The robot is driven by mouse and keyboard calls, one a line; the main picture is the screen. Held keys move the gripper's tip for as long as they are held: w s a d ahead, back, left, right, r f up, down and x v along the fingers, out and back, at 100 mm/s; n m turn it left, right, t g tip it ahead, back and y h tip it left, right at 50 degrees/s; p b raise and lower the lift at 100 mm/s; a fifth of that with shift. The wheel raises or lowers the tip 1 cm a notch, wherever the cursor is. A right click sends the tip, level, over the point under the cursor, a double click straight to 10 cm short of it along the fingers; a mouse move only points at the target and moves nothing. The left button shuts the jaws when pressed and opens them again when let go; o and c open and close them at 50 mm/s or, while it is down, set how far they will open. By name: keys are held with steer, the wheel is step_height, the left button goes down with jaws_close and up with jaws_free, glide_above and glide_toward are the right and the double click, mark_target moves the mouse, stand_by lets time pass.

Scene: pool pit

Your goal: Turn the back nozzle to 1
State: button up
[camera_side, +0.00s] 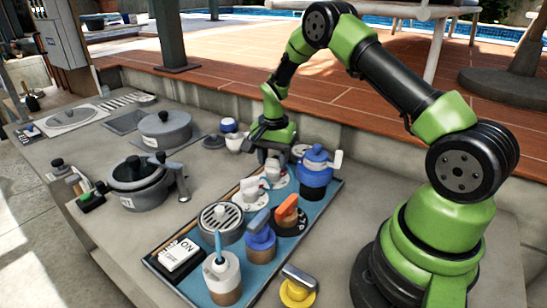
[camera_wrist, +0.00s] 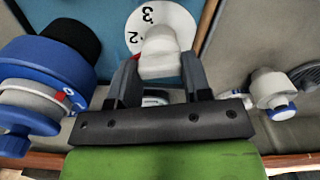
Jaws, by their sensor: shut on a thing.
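The back nozzle is a white knob (camera_wrist: 158,55) on a round white dial (camera_wrist: 180,20), seen at top centre in the wrist view. The dial's 3 and 2 show on its upper left; I see no 1.
Another white nozzle (camera_side: 250,190), an orange knob (camera_side: 287,211) and a blue knob (camera_side: 260,237) sit nearer on the panel. Pots, including a lidded grey one (camera_side: 166,129), stand to the left.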

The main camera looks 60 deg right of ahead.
mark_target(274, 160)
steer(key=n, duration=0.4)
steer(key=shift+n, duration=2.3)
steer(key=o, duration=0.9)
steer(key=shift+r, duration=0.1)
step_height(274, 160, up, 9)
steer(key=shift+r, duration=0.4)
